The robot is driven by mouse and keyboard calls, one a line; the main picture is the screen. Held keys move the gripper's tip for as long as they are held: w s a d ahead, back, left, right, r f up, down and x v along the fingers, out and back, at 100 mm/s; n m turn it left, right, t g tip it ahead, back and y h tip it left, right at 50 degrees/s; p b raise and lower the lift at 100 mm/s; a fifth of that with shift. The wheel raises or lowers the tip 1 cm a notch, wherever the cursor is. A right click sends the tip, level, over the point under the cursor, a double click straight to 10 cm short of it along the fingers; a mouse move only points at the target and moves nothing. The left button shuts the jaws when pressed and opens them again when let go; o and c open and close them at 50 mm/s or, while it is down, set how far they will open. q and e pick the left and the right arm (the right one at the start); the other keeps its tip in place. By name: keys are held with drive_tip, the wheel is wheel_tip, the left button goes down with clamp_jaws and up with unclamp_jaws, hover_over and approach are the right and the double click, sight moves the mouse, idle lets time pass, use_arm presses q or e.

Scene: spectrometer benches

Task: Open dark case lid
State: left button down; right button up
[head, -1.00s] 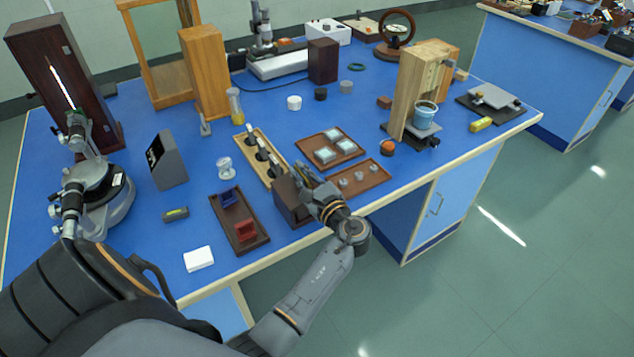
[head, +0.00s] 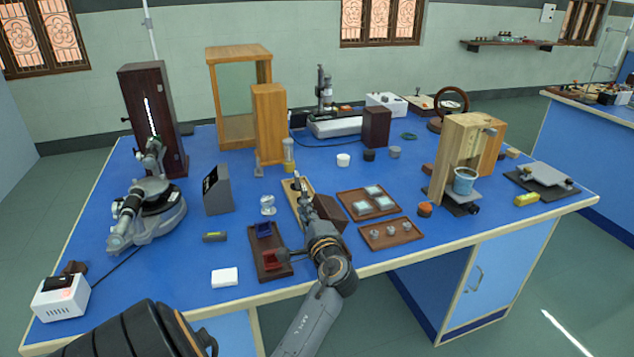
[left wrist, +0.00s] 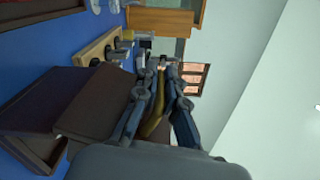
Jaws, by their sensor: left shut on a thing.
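The dark brown case (head: 329,209) is on the blue bench near its front edge, partly hidden by my left arm. In the left wrist view, a dark panel that looks like its lid (left wrist: 97,100) stands tilted at an angle to another dark surface (left wrist: 38,98). My right gripper is not in view.
A tray with blue and red holders (head: 270,268) lies left of the case. A wooden rack (head: 292,207) stands behind. Trays with glass squares (head: 356,213) and small metal pieces (head: 376,246) lie to the right. Bare bench (head: 180,255) shows at the left.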

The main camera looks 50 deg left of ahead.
use_arm(q)
drive_tip(key=s+n+b, duration=0.1)
drive_tip(key=n, duration=0.1)
drive_tip(key=s+a+f+n+b, duration=0.1)
drive_tip(key=s+n+b, duration=0.1)
drive_tip(key=s+f+n+b, duration=0.1)
drive_tip(key=n+b, duration=0.1)
drive_tip(key=shift+s+a, duration=0.15)
drive_tip(key=shift+a, duration=0.25)
drive_tip(key=shift+s+a+f, duration=0.1)
drive_tip(key=shift+s+f, duration=0.1)
drive_tip(key=c, duration=1.4)
unclamp_jaws()
drive_tip(key=shift+a, duration=0.1)
drive_tip(key=shift+c, duration=0.2)
